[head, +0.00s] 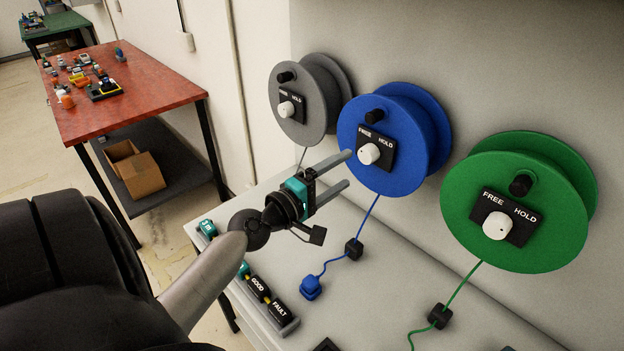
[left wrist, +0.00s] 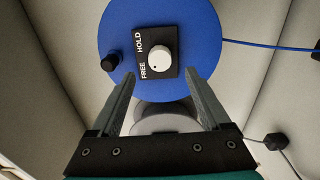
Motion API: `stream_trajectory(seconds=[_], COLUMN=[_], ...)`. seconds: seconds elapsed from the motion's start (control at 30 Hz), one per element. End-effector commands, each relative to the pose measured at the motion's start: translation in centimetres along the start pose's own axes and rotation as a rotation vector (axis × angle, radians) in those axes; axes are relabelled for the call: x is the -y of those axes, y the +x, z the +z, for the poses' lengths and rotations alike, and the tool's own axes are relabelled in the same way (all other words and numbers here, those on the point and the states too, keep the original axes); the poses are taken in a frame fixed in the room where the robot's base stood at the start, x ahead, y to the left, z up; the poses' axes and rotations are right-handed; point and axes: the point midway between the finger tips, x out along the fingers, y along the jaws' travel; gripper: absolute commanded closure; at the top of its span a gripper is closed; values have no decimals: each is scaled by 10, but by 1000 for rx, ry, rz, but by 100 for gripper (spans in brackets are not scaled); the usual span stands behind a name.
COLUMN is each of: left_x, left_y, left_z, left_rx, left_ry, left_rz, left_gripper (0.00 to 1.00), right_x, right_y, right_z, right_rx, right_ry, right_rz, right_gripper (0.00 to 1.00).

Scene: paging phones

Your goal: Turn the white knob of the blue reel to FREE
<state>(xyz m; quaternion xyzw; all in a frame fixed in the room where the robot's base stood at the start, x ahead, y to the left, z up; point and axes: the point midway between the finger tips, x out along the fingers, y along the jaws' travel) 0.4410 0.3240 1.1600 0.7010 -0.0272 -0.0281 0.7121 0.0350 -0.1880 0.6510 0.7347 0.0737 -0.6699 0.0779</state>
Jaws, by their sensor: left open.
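The blue reel (head: 408,118) is mounted on the wall between a grey and a green reel. On its face is a black plate (head: 362,141) lettered FREE at left and HOLD at right, with a white knob (head: 368,154). The knob also shows in the left wrist view (left wrist: 159,59), facing the camera; its setting is too small to tell. My left gripper (head: 347,169) is open and empty, its fingers pointing at the blue reel. In the left wrist view the fingertips (left wrist: 160,76) lie either side of and short of the knob. My right gripper is not in view.
The grey reel (head: 291,104) and green reel (head: 520,235) flank the blue one. A black crank handle (head: 374,115) sticks out above the plate. A blue cord (head: 367,215) hangs to the white bench (head: 400,280).

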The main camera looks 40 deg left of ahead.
Motion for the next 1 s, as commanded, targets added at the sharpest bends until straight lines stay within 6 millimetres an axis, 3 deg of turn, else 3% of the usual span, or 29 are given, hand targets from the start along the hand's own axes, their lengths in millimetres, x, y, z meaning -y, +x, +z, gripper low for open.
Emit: stream_trajectory(seconds=[0.2,0.5,1.0], left_x=[3,2,0], left_y=[-36,-69,-76], left_z=[0,0,0], left_rx=[0,0,0], left_ry=[1,-1,-1], left_rz=[-2,-1,1], left_gripper=[20,20,20], right_x=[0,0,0], right_y=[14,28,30], right_z=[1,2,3], right_rx=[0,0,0], right_ry=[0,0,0], right_rz=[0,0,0], right_gripper=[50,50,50])
